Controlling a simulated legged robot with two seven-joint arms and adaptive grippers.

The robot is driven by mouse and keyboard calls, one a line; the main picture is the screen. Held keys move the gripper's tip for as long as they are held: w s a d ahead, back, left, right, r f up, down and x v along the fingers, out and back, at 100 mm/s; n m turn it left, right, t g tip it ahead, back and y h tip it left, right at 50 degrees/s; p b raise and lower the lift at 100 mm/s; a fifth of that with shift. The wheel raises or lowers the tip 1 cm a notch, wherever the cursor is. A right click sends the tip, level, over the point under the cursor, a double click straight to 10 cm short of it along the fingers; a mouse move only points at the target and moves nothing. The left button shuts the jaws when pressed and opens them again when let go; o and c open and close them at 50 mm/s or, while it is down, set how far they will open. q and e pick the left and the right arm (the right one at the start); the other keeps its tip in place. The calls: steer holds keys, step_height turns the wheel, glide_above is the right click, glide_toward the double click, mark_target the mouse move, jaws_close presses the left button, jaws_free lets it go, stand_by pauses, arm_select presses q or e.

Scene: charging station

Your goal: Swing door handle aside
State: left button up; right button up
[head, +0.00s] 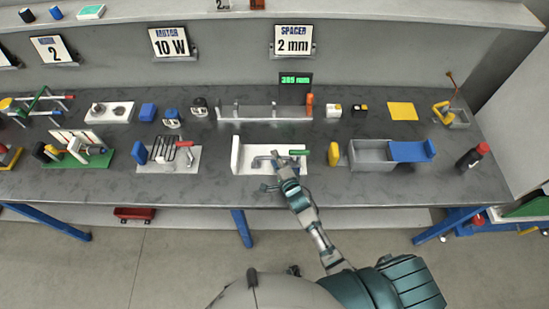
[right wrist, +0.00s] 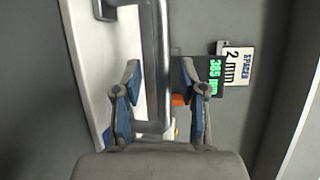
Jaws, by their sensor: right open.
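The white fixture (head: 240,157) stands near the front middle of the bench. A grey metal door handle (head: 262,159) lies across it, and a green piece shows at its right end. In the head view my right gripper (head: 279,172) is at the fixture and hides part of the handle. In the right wrist view the right gripper (right wrist: 159,70) is open, with blue-padded fingers. The long grey handle bar (right wrist: 153,45) runs between the fingers, with gaps to the sides; I cannot tell whether they touch. My left gripper is not in view.
A yellow piece (head: 334,154) and a grey bin with a blue flap (head: 410,151) stand right of the fixture. A wire rack fixture (head: 180,155) stands to the left. Behind is a metal rail with a green display (head: 295,80). Bare bench lies in front.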

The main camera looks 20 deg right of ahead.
steer(key=shift+w+a, duration=0.45)
steer(key=shift+w, duration=0.1)
steer(key=shift+d, duration=0.15)
jaws_close()
steer(key=shift+d, duration=0.1)
steer(key=shift+f, duration=0.1)
